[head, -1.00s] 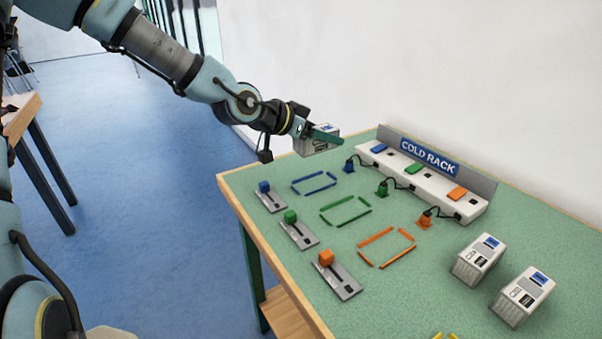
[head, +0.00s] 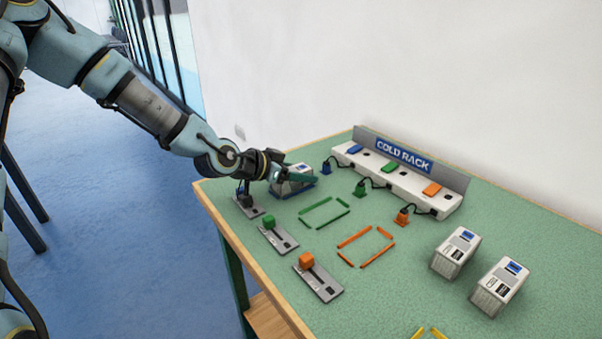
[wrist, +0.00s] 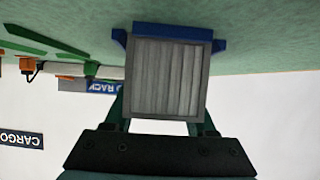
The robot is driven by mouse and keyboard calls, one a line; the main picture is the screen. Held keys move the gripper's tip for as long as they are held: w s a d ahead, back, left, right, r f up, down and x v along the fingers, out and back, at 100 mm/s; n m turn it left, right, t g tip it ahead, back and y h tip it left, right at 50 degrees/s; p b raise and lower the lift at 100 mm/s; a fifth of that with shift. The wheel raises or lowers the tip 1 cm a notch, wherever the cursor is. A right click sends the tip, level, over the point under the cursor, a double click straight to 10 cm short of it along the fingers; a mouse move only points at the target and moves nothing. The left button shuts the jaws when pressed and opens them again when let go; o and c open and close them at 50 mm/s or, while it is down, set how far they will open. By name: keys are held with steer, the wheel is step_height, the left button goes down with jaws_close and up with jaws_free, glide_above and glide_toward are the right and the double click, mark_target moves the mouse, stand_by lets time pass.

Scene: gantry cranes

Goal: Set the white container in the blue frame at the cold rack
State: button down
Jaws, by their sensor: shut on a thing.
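The white container (head: 292,176) is in my gripper (head: 290,180), low over the blue frame (head: 301,190) at the far left of the table. Parts of the blue frame show around its base; my gripper hides the rest. In the wrist view the container's ribbed grey end (wrist: 167,78) fills the middle, between my fingers (wrist: 160,118), with blue frame pieces (wrist: 205,33) just beyond it at the table surface. I cannot tell whether its base touches the table. The cold rack (head: 402,172) stands along the back with blue, green and orange pads.
A green frame (head: 324,213) and an orange frame (head: 366,246) lie empty to the right. Slider switches with green (head: 279,236) and orange (head: 318,278) knobs line the front edge. Two more containers (head: 455,252) (head: 500,286) stand at the right. Cabled plugs (head: 402,216) sit before the rack.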

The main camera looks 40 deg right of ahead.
steer(key=shift+f, duration=0.2)
steer(key=shift+c, duration=1.1)
jaws_free()
steer(key=shift+r, duration=0.1)
steer(key=shift+r, duration=0.15)
steer(key=v, duration=1.2)
steer(key=shift+p, duration=0.3)
